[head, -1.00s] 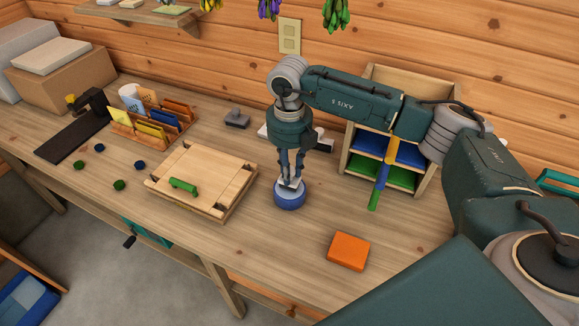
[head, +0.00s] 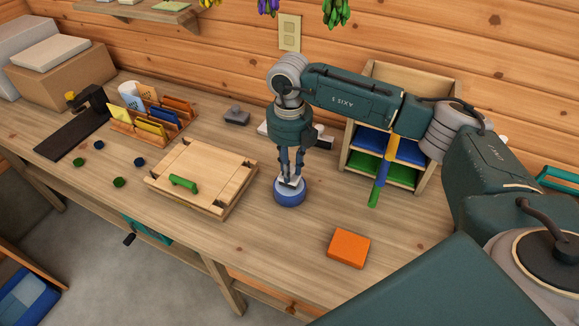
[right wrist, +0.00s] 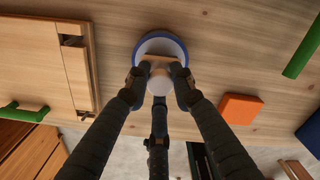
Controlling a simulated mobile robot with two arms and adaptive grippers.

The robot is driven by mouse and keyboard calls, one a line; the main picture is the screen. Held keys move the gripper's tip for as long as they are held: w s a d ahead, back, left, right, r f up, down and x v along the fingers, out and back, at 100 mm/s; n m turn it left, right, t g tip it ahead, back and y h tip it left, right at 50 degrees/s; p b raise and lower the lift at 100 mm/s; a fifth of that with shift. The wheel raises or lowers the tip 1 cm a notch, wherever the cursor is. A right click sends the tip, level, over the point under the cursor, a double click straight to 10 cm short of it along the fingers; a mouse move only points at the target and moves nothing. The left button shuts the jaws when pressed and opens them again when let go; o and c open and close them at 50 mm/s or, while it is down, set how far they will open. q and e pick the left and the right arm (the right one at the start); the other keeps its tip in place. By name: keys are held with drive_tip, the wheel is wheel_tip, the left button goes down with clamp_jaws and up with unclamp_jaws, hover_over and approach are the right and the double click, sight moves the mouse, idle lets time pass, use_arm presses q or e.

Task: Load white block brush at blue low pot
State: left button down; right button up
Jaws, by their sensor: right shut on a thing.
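The blue low pot (head: 289,197) stands on the workbench near the middle of the head view. Its blue rim and pale inside also show in the right wrist view (right wrist: 149,40). My right gripper (head: 291,176) points straight down over the pot and is shut on the white block brush (head: 290,183). In the right wrist view the brush (right wrist: 160,84) shows as a pale piece between the fingertips, over the near part of the pot's opening. The fingers hide part of it, and I cannot tell whether it touches the pot's bottom. My left gripper is not in view.
A wooden board with a green handle (head: 183,183) lies left of the pot. An orange block (head: 348,248) lies to the right front. A wooden shelf unit (head: 430,180) with blue and green levels stands behind right. Bare bench lies in front of the pot.

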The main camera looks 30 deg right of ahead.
drive_tip(key=shift+s+f+b, duration=0.1)
drive_tip(key=shift+f+b, duration=0.3)
drive_tip(key=shift+f, duration=0.05)
idle(1.3)
drive_tip(key=shift+r+p, duration=2.1)
drive_tip(key=shift+r, duration=1.5)
